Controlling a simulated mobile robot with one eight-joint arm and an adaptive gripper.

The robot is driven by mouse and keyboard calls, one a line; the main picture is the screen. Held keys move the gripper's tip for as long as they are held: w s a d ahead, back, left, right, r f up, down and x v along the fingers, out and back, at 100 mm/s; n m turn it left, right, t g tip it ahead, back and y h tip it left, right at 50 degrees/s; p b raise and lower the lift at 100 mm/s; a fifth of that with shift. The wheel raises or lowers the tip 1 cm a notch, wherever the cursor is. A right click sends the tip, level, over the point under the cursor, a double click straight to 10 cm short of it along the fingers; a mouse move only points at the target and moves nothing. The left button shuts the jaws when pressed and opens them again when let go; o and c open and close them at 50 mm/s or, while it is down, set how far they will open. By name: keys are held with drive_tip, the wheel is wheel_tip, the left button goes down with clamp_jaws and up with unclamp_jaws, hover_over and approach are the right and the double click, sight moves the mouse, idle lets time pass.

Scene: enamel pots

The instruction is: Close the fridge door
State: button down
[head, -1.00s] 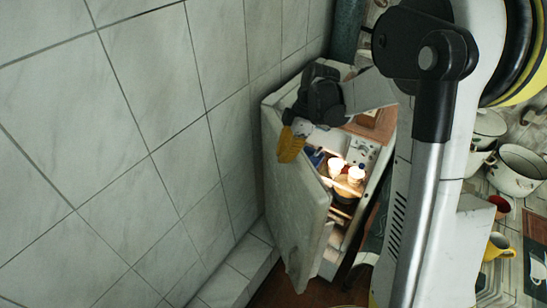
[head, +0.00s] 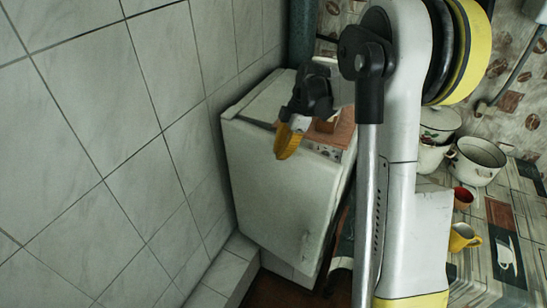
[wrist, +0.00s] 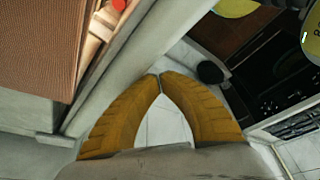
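The white fridge door (head: 280,185) faces me in the head view and covers the fridge's inside. The fridge body (head: 265,92) stands behind it; a strip of brown and white shows past the door's upper right edge. I cannot tell whether the door is fully flush. My gripper (head: 288,148) is at the door's top edge, with its yellow fingers in front of the door's face. In the wrist view my gripper (wrist: 160,76) has its fingertips together with nothing between them. The pale door edge (wrist: 130,75) runs diagonally beside the left finger there. Contact is not clear.
A grey tiled wall (head: 110,130) rises to the left of the fridge, with a tiled ledge (head: 235,262) at its foot. At right, a counter holds a white pot (head: 478,160), a red cup (head: 462,197) and a yellow mug (head: 463,237).

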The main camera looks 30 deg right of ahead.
drive_tip(key=shift+w+d, duration=0.35)
drive_tip(key=shift+d, duration=0.5)
drive_tip(key=shift+r, duration=0.1)
